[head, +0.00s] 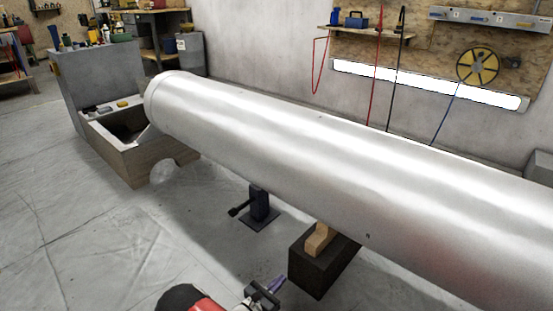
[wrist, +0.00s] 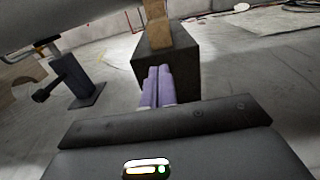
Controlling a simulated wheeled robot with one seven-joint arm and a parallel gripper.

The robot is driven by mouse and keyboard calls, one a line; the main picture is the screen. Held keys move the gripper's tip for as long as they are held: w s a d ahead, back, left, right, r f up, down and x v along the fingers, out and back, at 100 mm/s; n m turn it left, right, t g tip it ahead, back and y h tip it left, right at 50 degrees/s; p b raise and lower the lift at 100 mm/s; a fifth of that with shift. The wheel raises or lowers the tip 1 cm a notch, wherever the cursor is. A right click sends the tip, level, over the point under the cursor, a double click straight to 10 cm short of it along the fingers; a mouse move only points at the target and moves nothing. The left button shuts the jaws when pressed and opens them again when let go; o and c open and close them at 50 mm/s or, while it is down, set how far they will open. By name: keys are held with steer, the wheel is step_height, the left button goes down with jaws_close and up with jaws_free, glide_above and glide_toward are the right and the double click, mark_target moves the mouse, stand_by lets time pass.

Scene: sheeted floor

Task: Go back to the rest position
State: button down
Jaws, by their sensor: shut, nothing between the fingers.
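My gripper (head: 277,286) is at the bottom of the head view, low in front of the long silver cylinder (head: 300,140). In the wrist view its two purple fingers (wrist: 158,85) are together, with nothing between them. They point toward a dark block (wrist: 190,70) with a wooden wedge (wrist: 158,28) on top. The same dark block (head: 318,275) and wooden wedge (head: 318,240) sit under the cylinder in the head view. I cannot tell how far the fingertips are from the block. Part of my arm shows at the bottom edge.
A dark stand (head: 259,210) stands on the floor left of the block. A wooden cradle (head: 145,160) is at the cylinder's left end, by a grey cabinet (head: 100,80). The sheeted floor (head: 70,240) at left is clear.

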steer(key=s+d+r+m+g+y+p, duration=0.1)
steer(key=s+d+r+m+g, duration=0.25)
steer(key=r+m, duration=0.4)
steer(key=s+d+r+m+g+y+p, duration=0.15)
steer(key=d+r+m+g, duration=0.3)
steer(key=r, duration=0.55)
steer(key=s+d+r+m+g+p, duration=0.1)
steer(key=s+d+r+m+g, duration=0.2)
steer(key=d+r+m+g, duration=0.35)
steer(key=s+r+m+t+y+p, duration=0.2)
steer(key=s+r+m+t+y, duration=0.4)
steer(key=s+r, duration=1.3)
steer(key=shift+a+r+m+t+y+p, duration=0.35)
steer(key=shift+r+m+y, duration=0.75)
steer(key=shift+m+y, duration=0.5)
